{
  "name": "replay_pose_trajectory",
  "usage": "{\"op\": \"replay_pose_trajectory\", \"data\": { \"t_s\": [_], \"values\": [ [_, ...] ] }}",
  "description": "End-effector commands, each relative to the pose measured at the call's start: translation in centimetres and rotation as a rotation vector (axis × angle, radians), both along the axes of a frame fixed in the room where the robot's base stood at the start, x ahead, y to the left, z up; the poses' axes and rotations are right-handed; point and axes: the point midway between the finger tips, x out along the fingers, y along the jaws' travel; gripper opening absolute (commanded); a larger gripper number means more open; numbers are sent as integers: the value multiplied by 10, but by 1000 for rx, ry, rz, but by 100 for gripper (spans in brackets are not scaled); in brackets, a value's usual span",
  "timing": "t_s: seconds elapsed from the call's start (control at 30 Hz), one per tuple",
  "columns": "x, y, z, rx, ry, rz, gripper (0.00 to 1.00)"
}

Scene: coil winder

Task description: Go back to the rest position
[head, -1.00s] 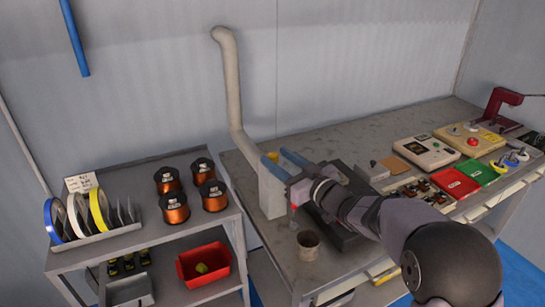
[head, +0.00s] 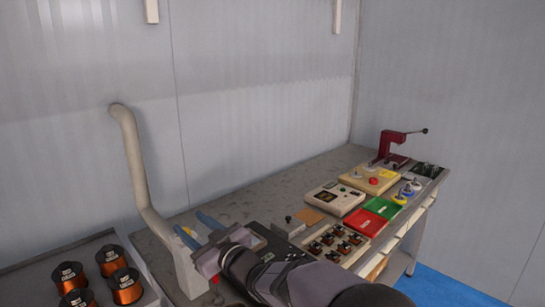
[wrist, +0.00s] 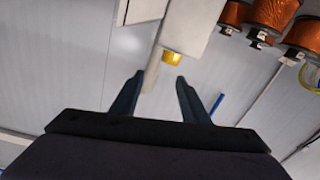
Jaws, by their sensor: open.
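My gripper (head: 192,225) is at the lower left of the head view, with its two blue fingers apart and nothing between them. It is just above and beside the grey box-like base (head: 187,272) of a bent pipe. In the wrist view my gripper (wrist: 160,76) also shows open and empty, its dark fingers pointing toward the wall. A small yellow part (wrist: 172,57) shows beyond the fingertips, apart from them as far as I can tell. My arm hides part of the bench behind it.
The bent pipe (head: 132,150) rises at the left. Copper wire spools (head: 124,285) stand on the shelf at lower left. The bench holds a cream control box (head: 335,199), a green tray (head: 381,208), a red tray (head: 362,221) and a red press (head: 390,146). The bench's back strip is clear.

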Motion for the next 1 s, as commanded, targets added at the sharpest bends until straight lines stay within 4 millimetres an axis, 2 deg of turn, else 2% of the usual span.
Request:
{"op": "replay_pose_trajectory", "data": {
  "t_s": [0.07,0.23,0.57,0.63,0.77,0.87,1.0],
  "values": [
    [-9,-6,2,-52,22,-67,41],
    [-37,-26,-19,-195,109,-181,41],
    [-123,-81,-97,-456,436,-231,41],
    [-138,-97,-114,-490,509,-239,41],
    [-150,-138,-146,-519,653,-292,41],
    [-160,-173,-168,-532,774,-348,41],
    [-187,-228,-200,-543,971,-447,41]
  ]
}}
